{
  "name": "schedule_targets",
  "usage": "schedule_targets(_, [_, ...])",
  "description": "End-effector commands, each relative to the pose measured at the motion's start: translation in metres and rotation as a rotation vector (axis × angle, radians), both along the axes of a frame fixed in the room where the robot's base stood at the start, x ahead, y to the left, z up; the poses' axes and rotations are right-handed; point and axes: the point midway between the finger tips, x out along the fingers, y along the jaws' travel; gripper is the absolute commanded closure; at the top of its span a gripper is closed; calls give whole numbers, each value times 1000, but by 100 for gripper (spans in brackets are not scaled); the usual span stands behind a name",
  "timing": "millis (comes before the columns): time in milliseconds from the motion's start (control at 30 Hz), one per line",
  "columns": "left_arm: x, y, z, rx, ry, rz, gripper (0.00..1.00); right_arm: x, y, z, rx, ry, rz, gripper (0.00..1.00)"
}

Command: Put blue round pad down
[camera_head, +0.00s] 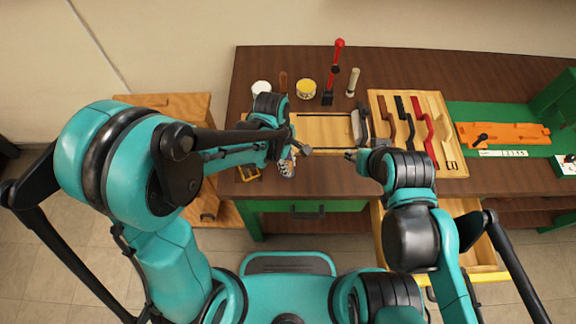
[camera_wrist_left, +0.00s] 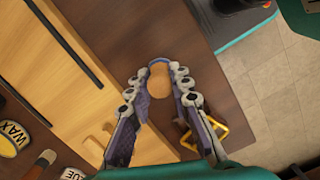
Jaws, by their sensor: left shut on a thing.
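My left gripper (camera_head: 287,170) points down over the strip of dark bench top near the front edge. In the left wrist view its fingers (camera_wrist_left: 160,85) close around a round piece, the blue round pad (camera_wrist_left: 160,63). The pad shows a blue rim at the fingertips and a tan middle. The fingers hide its sides, and I cannot tell whether it touches the bench. My right gripper (camera_head: 353,155) is above the front edge, right of the left one; its jaw opening is too small to tell.
A wooden board (camera_head: 322,130) lies behind my grippers. A yellow frame (camera_wrist_left: 205,130) lies close to my left fingers. A wooden tray (camera_head: 450,160) holds brown, black and red handled pieces. Tins, including a yellow one (camera_head: 306,88), and a red-handled tool (camera_head: 336,65) stand behind. A drawer (camera_head: 485,255) is open in front.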

Motion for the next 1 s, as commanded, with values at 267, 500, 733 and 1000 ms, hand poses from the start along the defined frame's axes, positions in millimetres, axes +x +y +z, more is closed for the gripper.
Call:
schedule_targets(267, [0,0,-2,0,0,0,100,0,0,-1,0,0,0,60])
schedule_targets(500, [0,0,-5,0,0,0,59,0,0,-4,0,0,0,60])
schedule_targets(733, [0,0,-5,0,0,0,59,0,0,-3,0,0,0,60])
schedule_targets(1000, [1,4,24,0,0,2,59,0,0,10,0,0,0,60])
